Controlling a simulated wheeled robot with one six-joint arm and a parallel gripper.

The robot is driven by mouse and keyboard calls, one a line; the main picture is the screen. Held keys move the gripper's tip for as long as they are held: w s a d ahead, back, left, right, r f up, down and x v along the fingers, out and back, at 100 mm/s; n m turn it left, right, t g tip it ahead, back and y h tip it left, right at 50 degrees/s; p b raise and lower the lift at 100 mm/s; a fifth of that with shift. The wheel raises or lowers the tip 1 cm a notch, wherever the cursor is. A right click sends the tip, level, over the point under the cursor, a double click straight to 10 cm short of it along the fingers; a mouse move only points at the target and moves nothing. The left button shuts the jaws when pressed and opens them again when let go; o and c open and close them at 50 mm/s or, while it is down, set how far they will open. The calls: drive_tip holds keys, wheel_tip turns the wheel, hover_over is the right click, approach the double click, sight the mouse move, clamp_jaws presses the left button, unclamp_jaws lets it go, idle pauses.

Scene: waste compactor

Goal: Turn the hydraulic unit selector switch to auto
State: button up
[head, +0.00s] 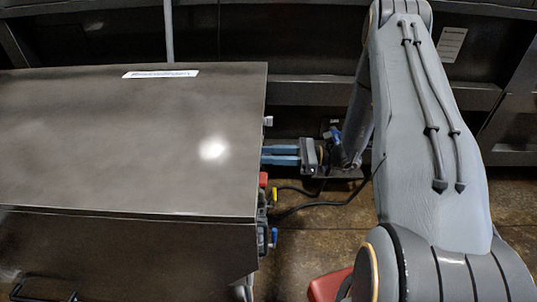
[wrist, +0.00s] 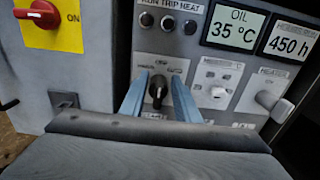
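In the wrist view, a black selector switch (wrist: 157,88) sits on a light grey plate with small markings above it, too blurred to read. Its handle stands roughly upright in the picture. My gripper (wrist: 159,76) is open, with one blue finger on each side of the switch. The fingers appear apart from the handle; whether either touches it I cannot tell. In the head view, my gripper (head: 267,155) is at the right side of the grey hydraulic unit cabinet (head: 110,140), where the switch itself is hidden.
A red rotary switch (wrist: 40,14) on a yellow plate marked ON is at left. A white switch plate (wrist: 215,84) and a heater switch (wrist: 270,102) are at right, below the oil display (wrist: 233,27). Black cables (head: 320,200) hang beside the cabinet.

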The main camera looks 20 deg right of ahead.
drive_tip(key=shift+a, duration=0.15)
drive_tip(key=c, duration=0.7)
drive_tip(key=shift+w+m, duration=0.1)
drive_tip(key=shift+m, duration=0.6)
clamp_jaws()
drive_tip(key=m, duration=0.3)
drive_tip(key=shift+w+f, duration=0.1)
drive_tip(key=shift+w, duration=0.15)
drive_tip(key=shift+w+f+m, duration=0.15)
drive_tip(key=shift+m, duration=0.95)
drive_tip(key=shift+w+f+m, duration=0.1)
drive_tip(key=shift+m, duration=1)
